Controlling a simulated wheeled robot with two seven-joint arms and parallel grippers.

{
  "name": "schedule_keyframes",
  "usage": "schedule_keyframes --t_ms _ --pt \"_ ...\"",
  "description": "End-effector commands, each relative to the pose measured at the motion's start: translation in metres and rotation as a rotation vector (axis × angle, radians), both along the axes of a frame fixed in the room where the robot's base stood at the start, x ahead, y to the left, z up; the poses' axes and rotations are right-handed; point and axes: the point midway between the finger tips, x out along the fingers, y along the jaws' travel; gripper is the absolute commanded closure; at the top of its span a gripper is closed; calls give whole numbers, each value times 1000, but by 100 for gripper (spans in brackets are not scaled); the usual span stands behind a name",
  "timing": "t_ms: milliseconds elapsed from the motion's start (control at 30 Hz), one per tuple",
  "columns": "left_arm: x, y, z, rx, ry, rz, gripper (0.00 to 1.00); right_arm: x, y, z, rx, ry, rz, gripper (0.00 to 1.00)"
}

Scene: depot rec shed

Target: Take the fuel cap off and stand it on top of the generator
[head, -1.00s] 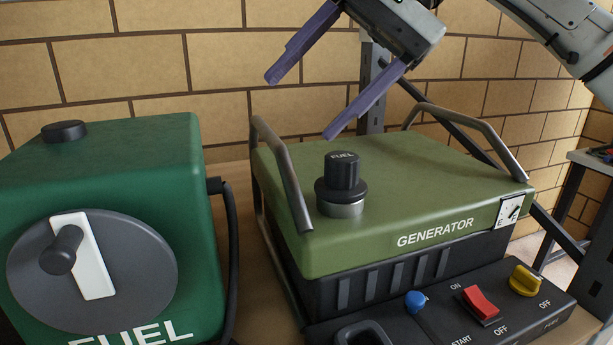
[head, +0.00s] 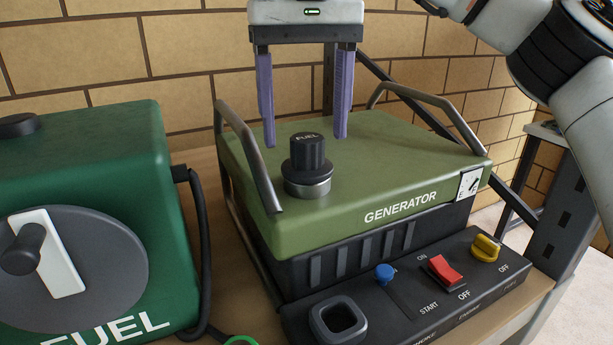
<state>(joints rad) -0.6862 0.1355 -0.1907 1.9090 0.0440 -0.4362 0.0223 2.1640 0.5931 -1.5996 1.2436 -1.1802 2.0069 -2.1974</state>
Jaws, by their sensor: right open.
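My right gripper (head: 305,142) is open and points straight down above the cap. Its two purple fingers are spread, one to each side of the cap as seen here, with their tips around the height of the cap's top. I cannot tell whether they are exactly in line with it in depth. Nothing is between the fingers. My left gripper is not in view.
Metal handle bars (head: 249,155) rise at the generator's left and right. A green fuel tank (head: 90,150) with a grey dial and black hose stands to the left. The front panel (head: 410,295) carries a blue knob, red switch and yellow knob. The generator's top right is clear.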

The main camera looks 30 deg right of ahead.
Motion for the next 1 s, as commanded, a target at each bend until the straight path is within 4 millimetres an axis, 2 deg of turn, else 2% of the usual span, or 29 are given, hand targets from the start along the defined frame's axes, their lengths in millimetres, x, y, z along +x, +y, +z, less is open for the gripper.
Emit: schedule_keyframes --t_ms 67,300,567,600,800,1000 --pt "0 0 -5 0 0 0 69 1 -2 -14 0 3 -1 32" --pt "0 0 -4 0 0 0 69 2 -3 -43 0 0 0 32" --pt "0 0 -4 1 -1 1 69 2 -3 -48 1 0 -1 32" --pt "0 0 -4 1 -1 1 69 2 -3 -48 1 0 -1 34" --pt "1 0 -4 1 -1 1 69 2 -3 -48 1 0 -1 64" --pt "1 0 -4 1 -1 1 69 2 -3 -47 2 0 -1 64"
